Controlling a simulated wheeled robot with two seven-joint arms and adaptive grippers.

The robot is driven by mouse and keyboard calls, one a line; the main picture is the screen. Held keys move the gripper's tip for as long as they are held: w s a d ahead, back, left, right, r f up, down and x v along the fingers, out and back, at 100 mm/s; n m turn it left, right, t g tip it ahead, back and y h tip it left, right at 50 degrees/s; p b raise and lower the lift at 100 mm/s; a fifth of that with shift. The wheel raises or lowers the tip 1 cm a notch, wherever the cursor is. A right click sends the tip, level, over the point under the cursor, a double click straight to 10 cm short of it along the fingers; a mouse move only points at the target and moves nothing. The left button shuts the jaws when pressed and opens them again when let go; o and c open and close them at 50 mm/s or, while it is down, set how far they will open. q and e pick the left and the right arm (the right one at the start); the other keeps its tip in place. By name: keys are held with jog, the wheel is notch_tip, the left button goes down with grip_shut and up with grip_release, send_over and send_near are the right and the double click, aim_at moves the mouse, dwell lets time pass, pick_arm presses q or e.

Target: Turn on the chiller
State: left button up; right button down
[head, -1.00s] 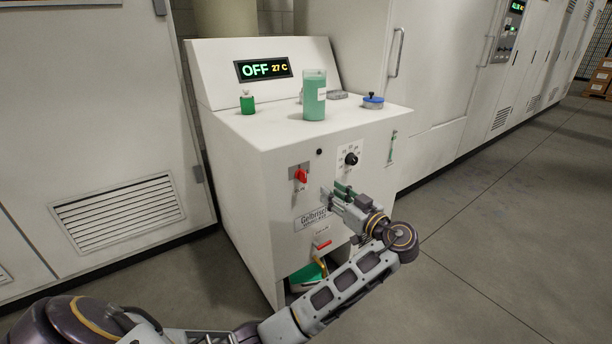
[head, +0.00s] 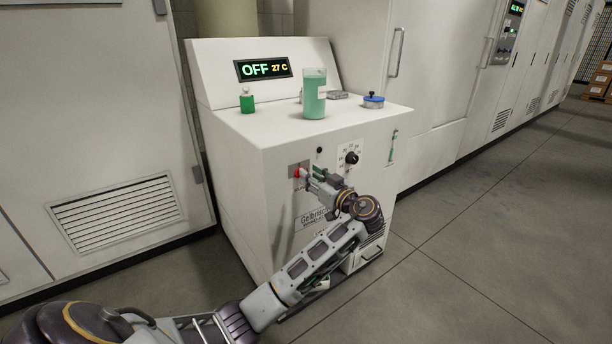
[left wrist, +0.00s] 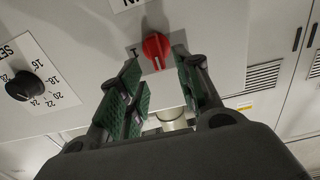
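The chiller (head: 255,200) is a white cabinet with a sloped top panel. My right gripper is not in view.
A black temperature knob (head: 351,158) with a numbered dial is right of the switch. A green-filled beaker (head: 314,95), a small green bottle (head: 247,102) and a blue-lidded jar (head: 373,100) stand on top. Grey floor (head: 480,230) is clear at right.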

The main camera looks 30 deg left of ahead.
pick_arm(q)
jog(key=shift+b+x, duration=0.3)
jog(key=shift+x, duration=1.4)
grip_shut()
